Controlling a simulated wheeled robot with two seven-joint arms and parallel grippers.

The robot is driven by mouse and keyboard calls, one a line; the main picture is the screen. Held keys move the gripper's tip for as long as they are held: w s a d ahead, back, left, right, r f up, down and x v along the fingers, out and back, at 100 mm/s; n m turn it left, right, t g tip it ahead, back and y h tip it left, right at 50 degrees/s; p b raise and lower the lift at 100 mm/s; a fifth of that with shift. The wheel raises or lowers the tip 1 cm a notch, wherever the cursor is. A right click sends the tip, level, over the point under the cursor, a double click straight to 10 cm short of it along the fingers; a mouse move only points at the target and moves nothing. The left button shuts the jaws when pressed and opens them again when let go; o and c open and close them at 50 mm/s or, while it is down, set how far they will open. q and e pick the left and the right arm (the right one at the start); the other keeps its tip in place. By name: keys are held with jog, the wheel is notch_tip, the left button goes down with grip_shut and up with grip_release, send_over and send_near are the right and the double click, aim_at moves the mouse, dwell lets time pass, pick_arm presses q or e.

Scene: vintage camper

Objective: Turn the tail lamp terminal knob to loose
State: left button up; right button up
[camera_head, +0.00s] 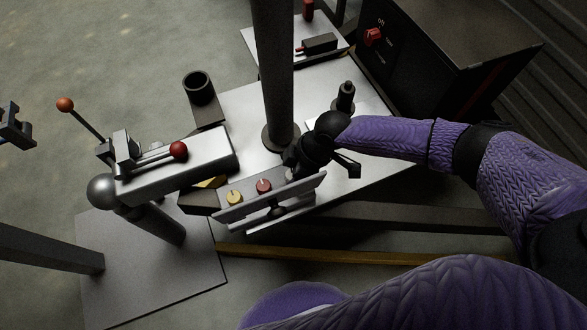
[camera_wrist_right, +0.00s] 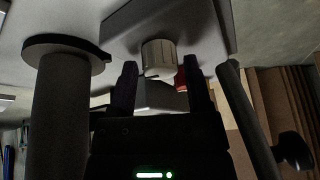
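A tilted grey terminal strip (camera_head: 285,200) carries a yellow knob (camera_head: 234,198) and a red knob (camera_head: 263,185), each with a pale pointer mark. My right gripper (camera_head: 296,166) is over the strip's right end and hides what is there. In the right wrist view, the right gripper (camera_wrist_right: 161,75) is open, with its two dark fingers apart. A white ribbed knob (camera_wrist_right: 159,56) stands just beyond and between the fingertips; I cannot tell whether they touch it. A red knob (camera_wrist_right: 181,77) shows partly behind it.
A dark upright post (camera_head: 274,75) stands close left of my right gripper. A black bottle-like part (camera_head: 345,97) stands behind it. A dark box with a red knob (camera_head: 373,37) is at the back right.

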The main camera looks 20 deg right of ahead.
jog(key=c, duration=0.5)
grip_shut()
jog(key=shift+f+n+b, duration=0.3)
jog(key=shift+n+b, duration=0.2)
jog(key=shift+b, duration=0.15)
jog(key=shift+n+g+b, duration=0.3)
jog(key=shift+n+g, duration=0.1)
jog(key=shift+n, duration=0.2)
jog(key=shift+r+n, duration=0.3)
jog(key=shift+n, duration=0.1)
pick_arm(q)
jog(key=shift+x, duration=0.9)
